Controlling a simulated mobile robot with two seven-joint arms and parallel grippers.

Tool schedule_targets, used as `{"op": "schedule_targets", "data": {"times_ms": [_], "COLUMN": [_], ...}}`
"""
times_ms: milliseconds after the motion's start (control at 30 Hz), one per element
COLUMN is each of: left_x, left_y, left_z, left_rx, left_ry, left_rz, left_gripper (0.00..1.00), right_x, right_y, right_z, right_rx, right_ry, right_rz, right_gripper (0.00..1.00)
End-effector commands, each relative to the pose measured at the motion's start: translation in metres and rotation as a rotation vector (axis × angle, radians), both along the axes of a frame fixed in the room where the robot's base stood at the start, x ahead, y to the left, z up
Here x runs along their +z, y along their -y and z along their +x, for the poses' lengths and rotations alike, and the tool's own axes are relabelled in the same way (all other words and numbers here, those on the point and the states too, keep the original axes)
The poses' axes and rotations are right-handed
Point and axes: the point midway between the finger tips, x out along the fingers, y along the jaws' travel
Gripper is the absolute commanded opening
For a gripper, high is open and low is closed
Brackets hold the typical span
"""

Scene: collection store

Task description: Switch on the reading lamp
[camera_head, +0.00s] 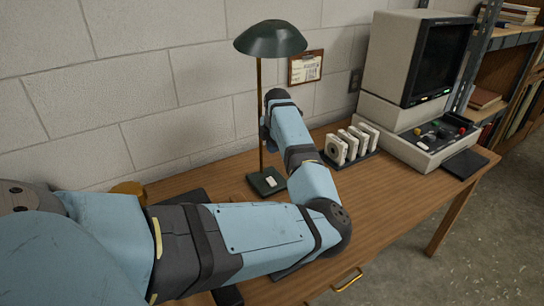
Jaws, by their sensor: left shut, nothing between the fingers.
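The reading lamp has a dark green dome shade (270,40), a thin brass stem (259,90) and a dark green square base (266,184) on the wooden desk. A small pale switch (270,181) shows on top of the base. I see no glow under the shade. My left arm crosses the front of the desk and bends up toward the lamp. My left gripper (266,132) is shut and empty, close to the stem and well above the base. My forearm hides most of it, so I cannot tell whether it touches the stem. My right gripper is out of view.
The desk (400,190) carries a rack of pale cartridges (353,145) and a bulky monitor unit (415,65) at right. A clipboard (305,67) hangs on the block wall. A brownish-yellow object (129,188) is partly hidden behind my arm. Shelves stand far right.

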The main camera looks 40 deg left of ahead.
Motion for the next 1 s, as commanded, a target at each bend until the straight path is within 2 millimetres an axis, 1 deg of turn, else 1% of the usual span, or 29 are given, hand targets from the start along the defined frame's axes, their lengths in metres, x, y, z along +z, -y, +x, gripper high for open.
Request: {"op": "schedule_targets", "data": {"times_ms": [100, 200, 400, 500, 600, 700, 800, 1000], "left_x": [-0.024, -0.045, -0.087, -0.103, -0.115, -0.123, -0.127, -0.127], "left_y": [-0.003, -0.006, -0.012, -0.014, -0.016, -0.017, -0.017, -0.018], "left_z": [-0.001, 0.001, 0.002, 0.003, 0.004, 0.004, 0.004, 0.004], "left_rx": [0.001, -0.001, 0.0, -0.001, -0.001, 0.0, 0.0, 0.0], "left_ry": [-0.004, -0.004, -0.003, -0.002, -0.002, -0.002, -0.001, -0.001], "left_rz": [-0.001, -0.001, 0.0, 0.0, 0.0, 0.0, -0.001, 0.0], "left_gripper": [0.0, 0.0, 0.0, 0.0, 0.0, 0.0, 0.0, 0.0], "right_x": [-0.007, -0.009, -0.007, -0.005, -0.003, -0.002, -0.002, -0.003], "right_y": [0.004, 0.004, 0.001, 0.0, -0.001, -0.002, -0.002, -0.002], "right_z": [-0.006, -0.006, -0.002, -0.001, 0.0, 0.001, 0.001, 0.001], "right_rx": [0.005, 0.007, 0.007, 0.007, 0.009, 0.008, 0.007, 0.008], "right_ry": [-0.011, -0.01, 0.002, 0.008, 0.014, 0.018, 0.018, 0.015], "right_rz": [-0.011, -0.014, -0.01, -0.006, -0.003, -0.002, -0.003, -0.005], "right_gripper": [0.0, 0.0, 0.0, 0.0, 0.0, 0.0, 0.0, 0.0]}}
